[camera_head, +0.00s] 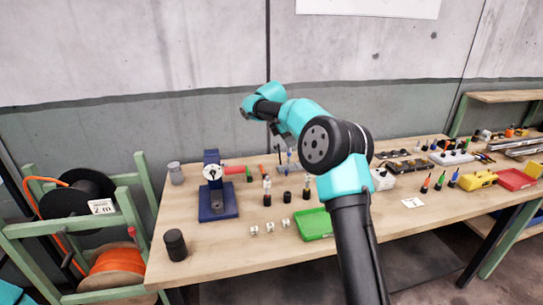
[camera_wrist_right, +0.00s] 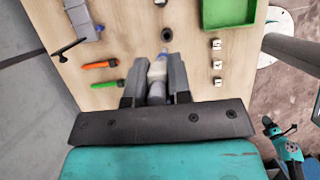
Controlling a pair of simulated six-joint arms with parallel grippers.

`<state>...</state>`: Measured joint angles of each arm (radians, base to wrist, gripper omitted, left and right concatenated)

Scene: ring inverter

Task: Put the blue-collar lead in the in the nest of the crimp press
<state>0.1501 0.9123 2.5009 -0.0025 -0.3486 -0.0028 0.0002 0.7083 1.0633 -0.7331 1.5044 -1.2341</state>
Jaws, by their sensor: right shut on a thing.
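The lead is held between the two fingers above the table. In the head view my right arm reaches over the middle of the table, and its gripper is small and partly hidden. The crimp press (camera_head: 212,198), blue with a red handle (camera_head: 240,170), stands left of that gripper, apart from it.
A green tray (camera_head: 315,225), several small white blocks (camera_wrist_right: 217,64) and a black cup (camera_wrist_right: 166,34) are near the right gripper. Orange (camera_wrist_right: 100,65) and green (camera_wrist_right: 104,85) handled tools lie left of it. A dark cylinder (camera_head: 175,244) stands at the front left.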

